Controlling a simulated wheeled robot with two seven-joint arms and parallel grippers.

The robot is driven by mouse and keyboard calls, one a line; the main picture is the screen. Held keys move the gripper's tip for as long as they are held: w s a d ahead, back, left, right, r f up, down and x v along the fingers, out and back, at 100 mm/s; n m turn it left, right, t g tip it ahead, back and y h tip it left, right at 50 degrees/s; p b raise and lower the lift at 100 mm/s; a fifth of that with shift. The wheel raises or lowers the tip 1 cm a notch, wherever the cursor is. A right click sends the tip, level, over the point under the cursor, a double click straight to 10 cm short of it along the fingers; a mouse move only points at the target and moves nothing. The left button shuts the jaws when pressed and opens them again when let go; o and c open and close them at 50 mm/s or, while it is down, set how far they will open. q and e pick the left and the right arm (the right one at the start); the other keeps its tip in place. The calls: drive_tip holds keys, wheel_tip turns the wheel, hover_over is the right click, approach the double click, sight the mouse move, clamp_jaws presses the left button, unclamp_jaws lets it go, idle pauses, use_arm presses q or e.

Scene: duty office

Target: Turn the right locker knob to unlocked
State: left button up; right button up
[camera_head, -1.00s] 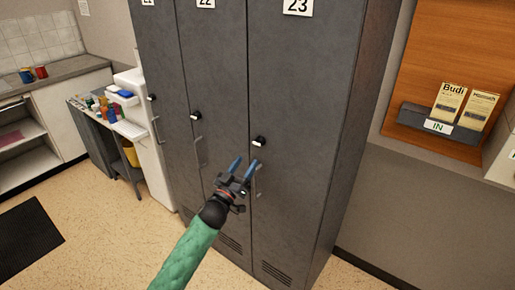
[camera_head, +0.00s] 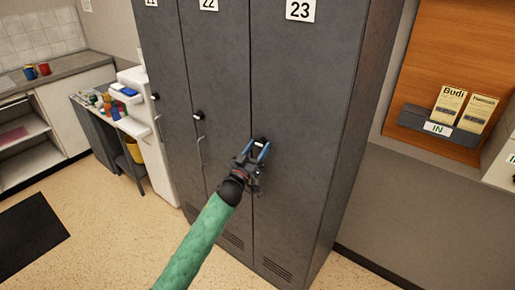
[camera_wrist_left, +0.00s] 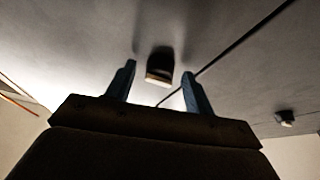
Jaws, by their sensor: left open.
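The right locker (camera_head: 300,110), marked 23, has a black knob with a pale front (camera_head: 260,141). My left gripper (camera_head: 257,149) is open, its blue fingertips on either side of this knob in the head view. In the left wrist view the knob (camera_wrist_left: 160,66) sits between and a little beyond the two open fingers (camera_wrist_left: 158,86); I see no contact. The locker's handle, below the knob, is mostly hidden behind my gripper. The middle locker, marked 22, has its own knob (camera_head: 198,116) and handle (camera_head: 201,152). My right gripper is not in view.
A side table (camera_head: 110,118) with bottles and small items stands left of the lockers, with a counter (camera_head: 60,75) beyond. A wooden board with a leaflet tray (camera_head: 438,128) is on the wall at right. Floor in front of the lockers is clear.

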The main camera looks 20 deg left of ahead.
use_arm(q)
drive_tip(key=c, duration=1)
drive_tip(key=shift+o, duration=0.2)
